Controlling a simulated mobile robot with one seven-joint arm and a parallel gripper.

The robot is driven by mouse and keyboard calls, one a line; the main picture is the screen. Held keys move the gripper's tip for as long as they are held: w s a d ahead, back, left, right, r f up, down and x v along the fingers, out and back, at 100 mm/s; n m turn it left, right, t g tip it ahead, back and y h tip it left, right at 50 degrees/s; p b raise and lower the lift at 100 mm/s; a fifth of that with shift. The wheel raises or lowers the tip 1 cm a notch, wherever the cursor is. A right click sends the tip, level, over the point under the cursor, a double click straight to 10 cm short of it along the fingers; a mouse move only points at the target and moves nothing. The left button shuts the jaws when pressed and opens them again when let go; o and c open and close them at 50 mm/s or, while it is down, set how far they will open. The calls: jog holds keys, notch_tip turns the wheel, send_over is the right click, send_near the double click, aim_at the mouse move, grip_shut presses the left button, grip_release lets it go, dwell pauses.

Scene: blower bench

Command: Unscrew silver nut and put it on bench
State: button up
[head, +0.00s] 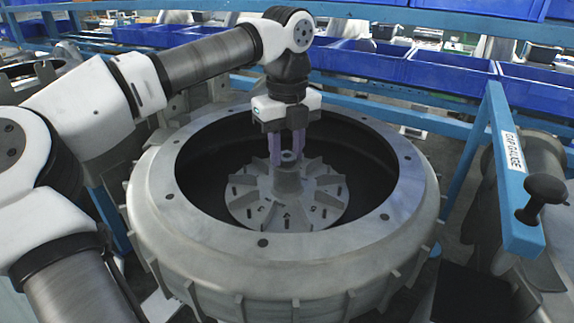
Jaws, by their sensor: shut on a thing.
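The silver nut (289,157) is at the top of the hub in the middle of the bladed impeller (287,203). The impeller sits inside the large grey round blower housing (290,243). My gripper (288,157) points straight down into the housing opening, with its two purple fingers on either side of the nut, shut on it. The nut is small in this view, and the fingers partly cover it. I cannot tell whether it is still threaded on.
A blue gauge frame labelled "GAP GAUGE" (511,150) with a black knob (545,190) stands at the right. Blue bins (440,72) line the back. The housing's raised rim surrounds my gripper. Grey machine parts stand at the far right.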

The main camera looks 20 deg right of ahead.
jog(key=n, duration=0.3)
jog(key=shift+n, duration=0.4)
jog(key=n, duration=0.8)
jog(key=shift+n, duration=0.4)
jog(key=n, duration=0.4)
jog(key=shift+n, duration=0.3)
jog(key=o, duration=0.7)
jog(key=shift+o, duration=0.2)
